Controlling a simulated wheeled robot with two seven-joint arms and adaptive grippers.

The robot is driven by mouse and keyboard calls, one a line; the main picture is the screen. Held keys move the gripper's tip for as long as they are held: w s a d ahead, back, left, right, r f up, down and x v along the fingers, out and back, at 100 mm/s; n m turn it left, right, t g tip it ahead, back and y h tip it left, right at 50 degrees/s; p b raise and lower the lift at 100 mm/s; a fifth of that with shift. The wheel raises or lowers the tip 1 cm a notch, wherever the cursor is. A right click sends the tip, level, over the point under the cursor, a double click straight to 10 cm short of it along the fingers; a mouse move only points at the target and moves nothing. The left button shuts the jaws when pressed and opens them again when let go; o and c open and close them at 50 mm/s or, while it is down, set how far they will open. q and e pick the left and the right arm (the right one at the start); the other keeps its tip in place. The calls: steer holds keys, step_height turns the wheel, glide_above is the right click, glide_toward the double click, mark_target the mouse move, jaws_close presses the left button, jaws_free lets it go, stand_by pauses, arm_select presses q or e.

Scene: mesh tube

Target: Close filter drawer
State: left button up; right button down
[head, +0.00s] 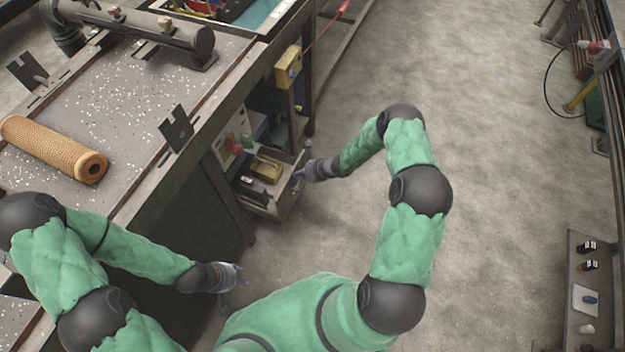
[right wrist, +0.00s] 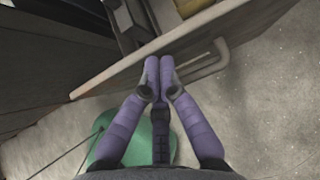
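The filter drawer (head: 262,203) is pulled out from the side of the workbench and holds a tan box-like item (head: 266,168) and dark items. In the right wrist view the drawer front (right wrist: 130,72) crosses the upper part, with a bar handle (right wrist: 205,65) on it. My right gripper (head: 299,174) is at the outer side of the drawer front. In the right wrist view its fingertips (right wrist: 159,65) are together at the drawer front, left of the handle's bent end, with nothing seen between them. My left gripper (head: 241,279) is low by the bench, away from the drawer; its fingers are too small to read.
The workbench (head: 120,100) carries a tan mesh tube (head: 52,148) and a grey pipe fixture (head: 150,30). A yellow box (head: 288,66) is on the bench's side beyond the drawer. The floor (head: 500,170) to the right is clear. A grey stand (head: 583,250) with small items is far right.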

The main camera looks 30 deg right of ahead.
steer(key=w+a+b, duration=0.3)
steer(key=w+a, duration=0.6)
steer(key=w, duration=0.2)
steer(key=shift+w+a, duration=0.2)
steer(key=shift+a, duration=0.15)
